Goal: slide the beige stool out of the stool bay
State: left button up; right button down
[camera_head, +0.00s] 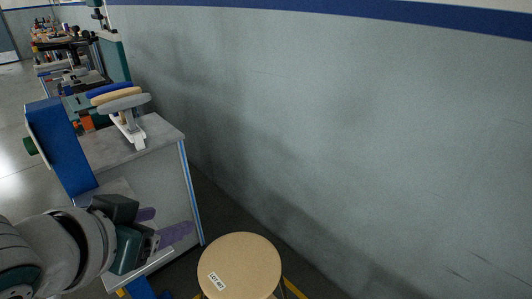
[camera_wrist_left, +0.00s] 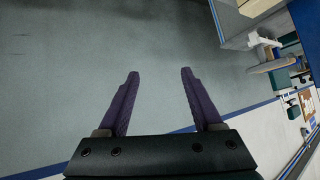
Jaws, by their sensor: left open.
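The beige stool (camera_head: 240,268) is at the bottom of the head view, with its round seat seen from above. A small white label with dark print sits on the seat's left part. The bottom edge of the picture cuts the seat off, and most of the legs are hidden. My left gripper (camera_head: 172,220) is to the left of and above the seat in the picture, apart from it. Its two purple fingers are spread and empty, as the left wrist view (camera_wrist_left: 158,75) also shows. The stool is not in the wrist view. My right gripper is not in view.
A grey workbench (camera_head: 150,160) with a blue upright panel (camera_head: 58,145) stands left of the stool. A grey wall (camera_head: 340,130) with a blue stripe runs along the right. Yellow floor markings (camera_head: 294,290) show beside the stool.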

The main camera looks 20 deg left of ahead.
pick_arm(q)
jog(key=w+a+f+t+h+b, duration=0.1)
jog(key=w+f+t+h+b, duration=0.1)
jog(key=f+b, duration=1.9)
jog(key=w+f+m+t+h+b, duration=0.1)
jog(key=w+f+t+b, duration=0.2)
jog(key=f+b, duration=1.9)
jog(key=w+a+f+m+t+h+b, duration=0.1)
jog(key=w+f+t+h+b, duration=0.1)
jog(key=f+b, duration=1.9)
jog(key=shift+w+a+f+t+h+b, duration=0.3)
jog(key=shift+w+a+f+b, duration=0.1)
jog(key=shift+b, duration=0.75)
jog(key=shift+d, duration=0.1)
jog(key=w+d+b, duration=0.1)
jog(key=w+b, duration=0.5)
jog(key=w, duration=0.3)
jog(key=shift+w+d, duration=0.35)
grip_shut()
